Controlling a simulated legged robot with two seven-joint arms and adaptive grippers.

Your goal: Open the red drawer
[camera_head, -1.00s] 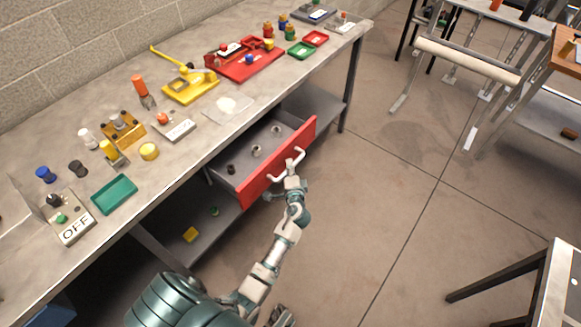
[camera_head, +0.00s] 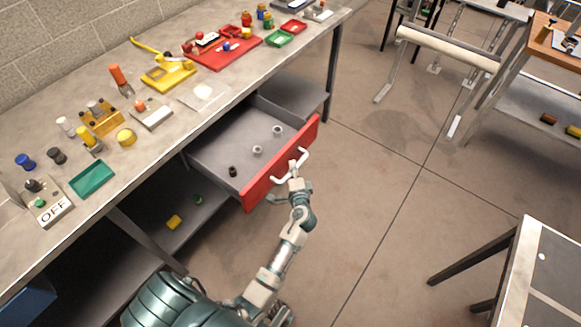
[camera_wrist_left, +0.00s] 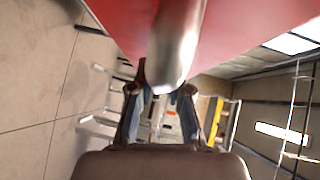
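The red drawer (camera_head: 283,168) sits under the workbench and is pulled well out. Its grey inside is exposed, with several small round items in it. A pale handle (camera_head: 303,158) stands out from the red front. My left gripper (camera_head: 294,180) is at this handle, on the outer side of the front. In the left wrist view the metal handle (camera_wrist_left: 176,45) lies between the fingertips of my left gripper (camera_wrist_left: 163,90), which appear closed on it; the contact is partly hidden. The red drawer front (camera_wrist_left: 240,25) fills the top there. My right gripper is not in view.
The workbench (camera_head: 160,150) carries several tools, trays and an OFF switch box (camera_head: 55,211). The floor (camera_head: 375,190) right of the drawer is clear. Another table (camera_head: 545,270) stands at lower right.

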